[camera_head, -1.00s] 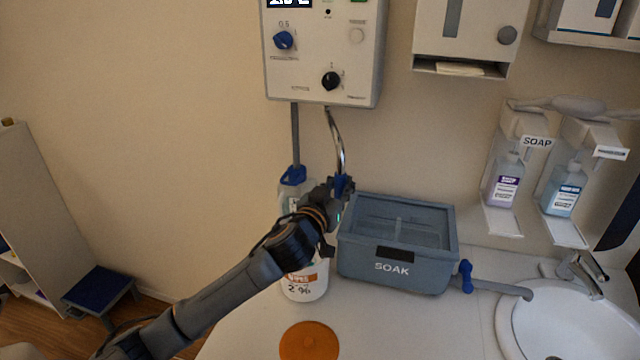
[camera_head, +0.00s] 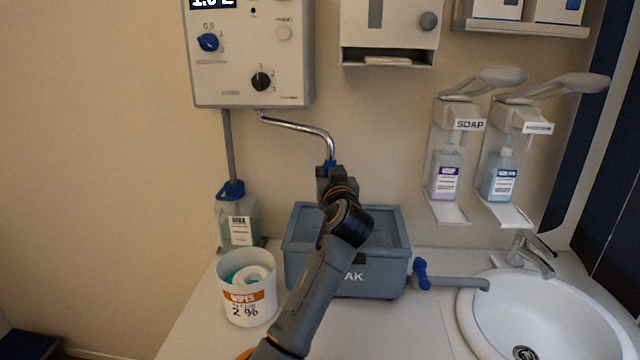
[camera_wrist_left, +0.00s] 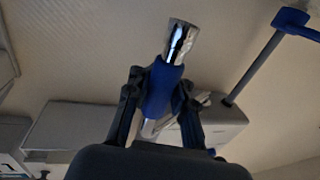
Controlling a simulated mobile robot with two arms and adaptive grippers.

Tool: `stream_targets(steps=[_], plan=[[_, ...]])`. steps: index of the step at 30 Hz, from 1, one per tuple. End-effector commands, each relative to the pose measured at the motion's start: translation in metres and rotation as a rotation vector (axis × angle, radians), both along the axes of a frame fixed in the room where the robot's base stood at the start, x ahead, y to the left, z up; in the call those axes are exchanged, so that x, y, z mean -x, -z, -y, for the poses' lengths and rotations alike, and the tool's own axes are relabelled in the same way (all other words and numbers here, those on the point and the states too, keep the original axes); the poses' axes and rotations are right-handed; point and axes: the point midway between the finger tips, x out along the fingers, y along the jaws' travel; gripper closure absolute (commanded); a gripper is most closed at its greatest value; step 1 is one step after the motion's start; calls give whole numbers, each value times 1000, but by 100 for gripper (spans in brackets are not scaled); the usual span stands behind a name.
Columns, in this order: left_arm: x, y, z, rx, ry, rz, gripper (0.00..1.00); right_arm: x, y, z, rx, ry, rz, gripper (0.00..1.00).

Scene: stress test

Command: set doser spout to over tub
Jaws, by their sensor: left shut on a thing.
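The doser (camera_head: 250,85) is a white wall box with blue and black knobs. Its chrome spout (camera_head: 300,127) leaves the underside, runs right and bends down. My left gripper (camera_head: 331,170) is shut on the blue sleeve near the spout's end. In the left wrist view both fingers close around the blue sleeve (camera_wrist_left: 161,88), with the chrome tip (camera_wrist_left: 180,42) sticking out beyond. The grey-blue tub (camera_head: 300,248), marked SOAK, stands on the counter. The spout end appears over the tub's back part; my gripper and arm hide part of the tub. My right gripper is out of view.
A white wipes bucket (camera_head: 247,295) stands left of the tub, with a blue-capped bottle (camera_head: 237,218) behind it. A blue-handled tap pipe (camera_head: 440,282) leads from the tub towards the sink (camera_head: 545,320). Soap dispensers (camera_head: 447,175) hang on the right wall.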

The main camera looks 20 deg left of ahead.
Motion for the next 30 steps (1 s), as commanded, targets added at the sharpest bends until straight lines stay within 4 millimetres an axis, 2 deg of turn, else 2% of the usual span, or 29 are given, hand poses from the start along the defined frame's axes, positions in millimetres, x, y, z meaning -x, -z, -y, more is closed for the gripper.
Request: stream_targets(steps=[1,16,17,20,21,30], plan=[[-3,4,8,5,15,-4,100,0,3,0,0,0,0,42],[-6,3,11,8,19,-3,100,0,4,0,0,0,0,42],[-6,3,10,8,19,-3,77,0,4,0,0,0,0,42],[-6,3,10,7,17,-3,56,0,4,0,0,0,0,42],[-6,3,9,7,16,-2,53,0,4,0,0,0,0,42],[-5,1,5,4,9,-1,53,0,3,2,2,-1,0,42]])
